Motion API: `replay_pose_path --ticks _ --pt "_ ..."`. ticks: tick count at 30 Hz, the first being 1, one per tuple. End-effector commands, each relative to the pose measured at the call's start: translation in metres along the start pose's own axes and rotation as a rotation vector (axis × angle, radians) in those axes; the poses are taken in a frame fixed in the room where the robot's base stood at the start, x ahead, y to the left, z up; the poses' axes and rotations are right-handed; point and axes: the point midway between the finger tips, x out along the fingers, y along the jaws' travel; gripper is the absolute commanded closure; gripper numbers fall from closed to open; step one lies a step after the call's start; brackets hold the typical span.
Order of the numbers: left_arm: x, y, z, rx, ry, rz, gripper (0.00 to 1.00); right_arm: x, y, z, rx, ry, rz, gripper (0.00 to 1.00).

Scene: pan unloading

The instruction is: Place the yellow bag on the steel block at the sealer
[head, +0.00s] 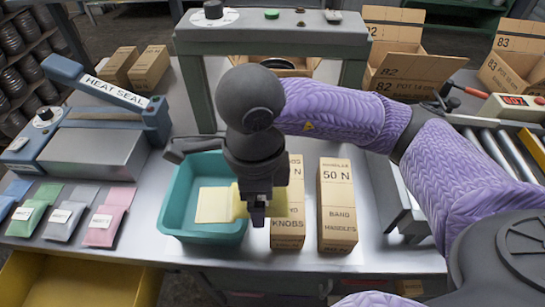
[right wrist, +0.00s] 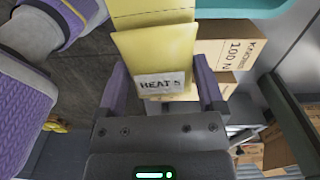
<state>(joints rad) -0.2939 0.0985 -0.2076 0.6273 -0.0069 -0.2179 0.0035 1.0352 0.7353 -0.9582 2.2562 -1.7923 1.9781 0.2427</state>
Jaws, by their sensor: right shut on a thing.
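The yellow bag (head: 214,205) shows over the teal bin's right part in the head view. My right gripper (head: 258,214) is shut on it. In the right wrist view the yellow bag (right wrist: 155,50) stands between the two fingers, with a white label reading "HEAT S". A second yellow edge shows behind it. Whether the bag is clear of the bin is hard to tell. The steel block (head: 85,152) lies in front of the blue heat sealer (head: 110,92) at the left, its top bare. My left gripper is not in view.
The teal bin (head: 170,205) stands mid-table. Green, grey and pink bags (head: 105,218) lie before the block. Cartons (head: 338,205) stand right of the bin. A grey-green frame (head: 270,42) spans the back. A yellow tub (head: 75,280) sits below the front edge.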

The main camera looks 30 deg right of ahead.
Motion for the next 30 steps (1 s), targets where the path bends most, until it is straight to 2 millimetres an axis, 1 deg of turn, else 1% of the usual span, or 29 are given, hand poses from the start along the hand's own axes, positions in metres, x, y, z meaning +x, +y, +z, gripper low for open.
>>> replay_pose_path --ticks 2,5,11,12,15,19,22,30 --pt "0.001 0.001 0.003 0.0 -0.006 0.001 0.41 0.001 -0.001 0.0 0.056 0.0 0.0 0.87" --pt "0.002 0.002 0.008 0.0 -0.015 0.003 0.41 0.001 -0.018 -0.002 0.09 0.001 0.0 0.87" --pt "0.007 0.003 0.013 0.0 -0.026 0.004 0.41 0.001 -0.087 -0.007 0.091 0.0 0.001 0.87" --pt "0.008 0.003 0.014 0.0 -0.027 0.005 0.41 0.001 -0.101 -0.009 0.09 -0.001 0.0 0.87" --pt "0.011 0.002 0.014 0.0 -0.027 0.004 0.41 0.001 -0.132 -0.011 0.087 -0.002 0.001 0.87" --pt "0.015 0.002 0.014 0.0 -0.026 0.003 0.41 0.001 -0.164 -0.013 0.084 -0.002 -0.001 0.87" --pt "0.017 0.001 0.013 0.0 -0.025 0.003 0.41 0.001 -0.18 -0.015 0.083 -0.002 0.0 0.87" --pt "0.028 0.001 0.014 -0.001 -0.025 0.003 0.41 0.056 -0.178 -0.015 0.079 0.002 0.003 0.87"
